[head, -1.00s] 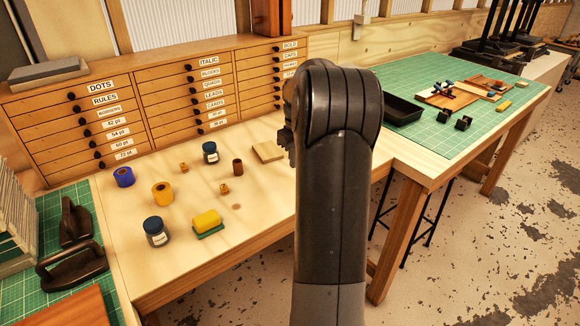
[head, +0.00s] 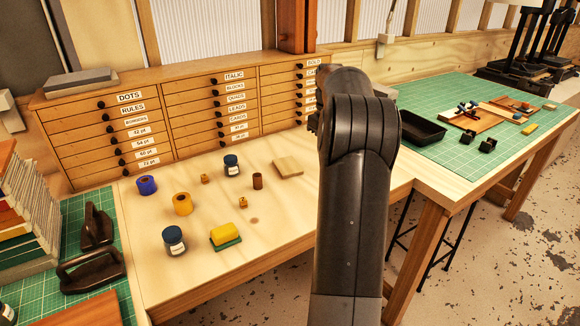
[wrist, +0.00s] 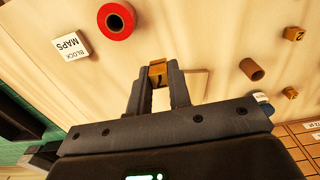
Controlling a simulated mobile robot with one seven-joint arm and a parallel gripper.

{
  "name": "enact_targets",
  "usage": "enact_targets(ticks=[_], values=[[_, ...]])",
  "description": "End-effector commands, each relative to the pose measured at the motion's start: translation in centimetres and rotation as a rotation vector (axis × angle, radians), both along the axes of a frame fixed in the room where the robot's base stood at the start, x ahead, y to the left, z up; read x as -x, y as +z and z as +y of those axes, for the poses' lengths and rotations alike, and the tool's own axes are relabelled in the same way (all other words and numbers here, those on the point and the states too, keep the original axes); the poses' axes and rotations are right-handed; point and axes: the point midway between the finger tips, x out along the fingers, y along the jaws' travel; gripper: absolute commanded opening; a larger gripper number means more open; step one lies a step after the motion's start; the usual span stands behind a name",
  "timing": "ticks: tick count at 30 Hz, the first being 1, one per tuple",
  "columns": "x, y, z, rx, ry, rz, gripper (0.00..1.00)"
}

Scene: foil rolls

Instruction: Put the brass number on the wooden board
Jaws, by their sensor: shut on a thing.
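In the wrist view, my gripper (wrist: 158,75) is shut on a small brass number block (wrist: 157,68) at its fingertips. The face of the held block is too small to read surely. The pale square wooden board (wrist: 200,84) shows behind and right of the fingers, partly covered by them. In the head view the wooden board (head: 288,166) lies flat and bare on the wooden bench, left of my arm. There my gripper is mostly hidden behind my arm, and the held block is not visible.
Two other brass blocks (head: 205,178) (head: 242,202) stand on the bench. A brown cylinder (head: 257,181) stands left of the board. A red roll (wrist: 116,20) and white box (wrist: 70,43) show in the wrist view. A black tray (head: 422,128) sits right of my arm.

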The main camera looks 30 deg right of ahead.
Motion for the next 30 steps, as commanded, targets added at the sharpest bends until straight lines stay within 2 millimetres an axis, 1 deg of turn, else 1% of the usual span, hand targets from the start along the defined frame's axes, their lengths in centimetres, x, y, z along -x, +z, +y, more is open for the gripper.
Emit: enact_targets(ticks=[1,5,8,11,18,21,25,30], values=[[-1.0,0.0,0.1,0.0,0.0,-0.002,0.0],[-2.4,0.1,0.3,0.0,-0.005,-0.002,0.0],[-3.5,-0.4,0.9,-0.002,-0.006,0.0,0.0],[-5.0,-1.5,2.0,-0.003,-0.003,0.0,0.0],[-9.5,-4.9,5.0,-0.003,-0.003,0.001,0.0],[-11.0,-5.9,6.0,-0.002,-0.004,0.0,0.0],[-12.1,-6.6,6.7,-0.001,-0.007,-0.001,0.0],[-12.4,-7.5,6.9,-0.001,-0.007,-0.001,0.0]])
